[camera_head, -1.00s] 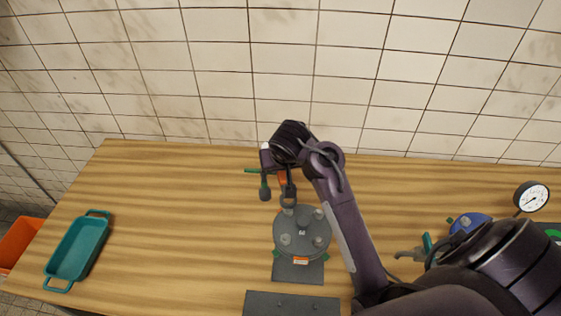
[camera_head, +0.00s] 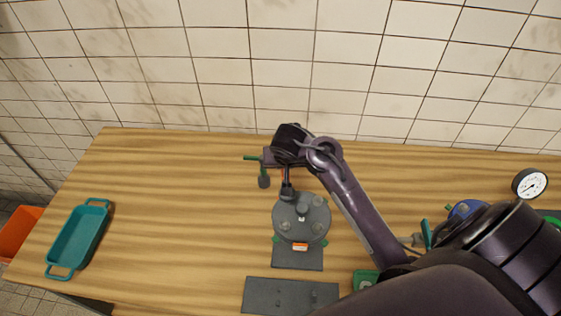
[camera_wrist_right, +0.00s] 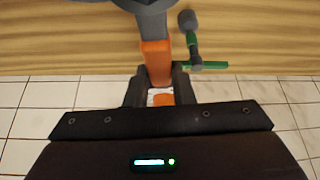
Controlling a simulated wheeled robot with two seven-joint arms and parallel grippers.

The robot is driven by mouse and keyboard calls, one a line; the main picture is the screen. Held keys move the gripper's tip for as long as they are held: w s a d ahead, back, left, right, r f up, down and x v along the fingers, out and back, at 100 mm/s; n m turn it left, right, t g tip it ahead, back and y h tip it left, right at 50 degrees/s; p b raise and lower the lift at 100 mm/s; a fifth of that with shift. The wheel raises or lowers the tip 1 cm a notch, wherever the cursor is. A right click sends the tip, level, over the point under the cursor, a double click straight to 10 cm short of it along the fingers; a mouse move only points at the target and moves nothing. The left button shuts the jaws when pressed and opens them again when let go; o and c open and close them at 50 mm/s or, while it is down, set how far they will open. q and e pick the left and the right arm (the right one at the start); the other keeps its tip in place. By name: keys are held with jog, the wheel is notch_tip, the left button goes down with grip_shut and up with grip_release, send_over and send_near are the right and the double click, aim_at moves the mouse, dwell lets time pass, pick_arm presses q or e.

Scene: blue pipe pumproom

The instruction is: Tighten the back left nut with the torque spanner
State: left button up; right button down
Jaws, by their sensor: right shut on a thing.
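My right gripper (camera_wrist_right: 160,88) is shut on the torque spanner (camera_wrist_right: 156,60), which has an orange handle and a dark head. In the head view the spanner's dark end (camera_head: 287,191) is over the back left of the round grey flange (camera_head: 300,214). The back left nut is hidden under it, and I cannot tell whether the head is seated on it. Other nuts show at the back right (camera_head: 318,201), front left (camera_head: 284,225) and front right (camera_head: 317,227). The gripper's fingers are mostly hidden by my wrist in the head view. My left gripper is not in view.
A green-and-dark tool (camera_head: 264,181) is just left of the flange. A grey plate (camera_head: 290,295) lies in front. A teal tray (camera_head: 78,238) is at the left and a pressure gauge (camera_head: 530,184) at the right. The tiled wall (camera_head: 220,60) stands behind the table.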

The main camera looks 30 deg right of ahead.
jog(key=s+d+m+g+h, duration=0.3)
jog(key=s+m, duration=0.5)
jog(key=m, duration=0.4)
jog(key=shift+s+d+f+g, duration=0.2)
jog(key=shift+d+g, duration=0.7)
jog(key=shift+g, duration=0.2)
jog(key=shift+w+n+t, duration=0.4)
jog(key=shift+w+n, duration=0.3)
jog(key=shift+w+a, duration=0.1)
jog(key=shift+a, duration=0.1)
jog(key=shift+f, duration=0.2)
